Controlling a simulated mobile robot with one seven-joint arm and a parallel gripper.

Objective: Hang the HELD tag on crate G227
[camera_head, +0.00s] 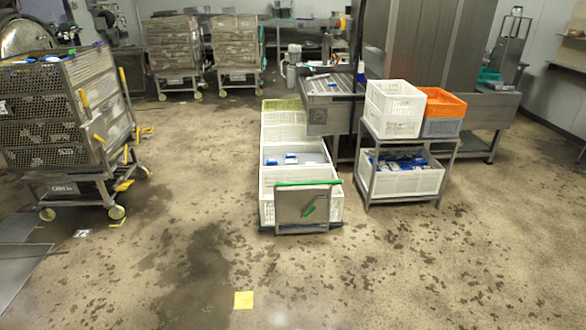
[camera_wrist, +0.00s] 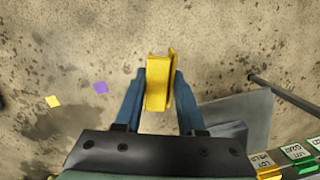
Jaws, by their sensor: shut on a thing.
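My gripper (camera_wrist: 159,78) has two blue fingers and is shut on a yellow tag-like piece (camera_wrist: 156,92), held upright between the fingertips over the floor in the wrist view. No writing on it can be read, so I cannot confirm it is the HELD tag. In the camera_head view my gripper does not show. A row of white crates (camera_head: 268,210) stands on the floor in the middle, and a large perforated metal crate (camera_head: 40,115) sits on a wheeled cart at the left. I cannot read G227 on any of them.
Small labelled yellow (camera_wrist: 266,171) and green (camera_wrist: 298,152) pieces show at the wrist view's lower right. A yellow square (camera_head: 243,300) lies on open floor in front.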

